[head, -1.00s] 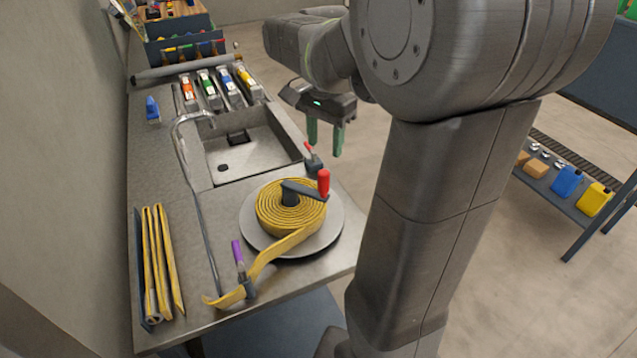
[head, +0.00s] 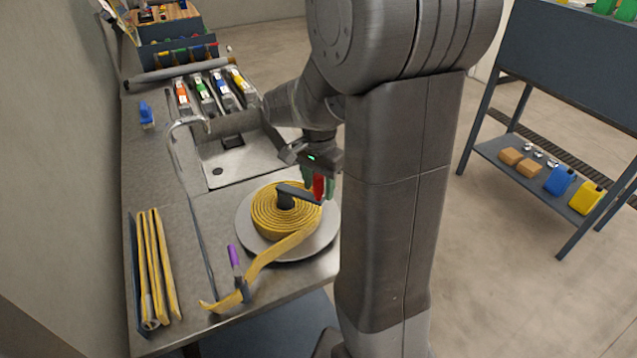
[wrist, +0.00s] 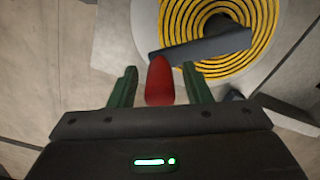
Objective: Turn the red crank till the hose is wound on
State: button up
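The yellow hose (head: 268,220) lies in a flat coil on a round grey turntable (head: 312,243), and its free end (head: 228,301) trails to the counter's front edge. The crank arm (head: 293,193) reaches from the hub to the right, with an upright red handle (head: 319,187) at its end. My gripper (head: 318,190) is over the handle from above. In the wrist view, the red handle (wrist: 160,82) stands between the two green fingers of my gripper (wrist: 160,88), with gaps on both sides, so the fingers are open around it.
A purple-handled lever (head: 234,257) stands by the hose tail. Folded yellow hose (head: 157,265) lies in a rack at the left. A sink (head: 237,165) with a bent metal pipe (head: 185,165) is behind the turntable. A shelf (head: 540,180) stands apart at right.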

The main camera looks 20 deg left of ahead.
grip_shut()
jog(key=shift+s, duration=0.2)
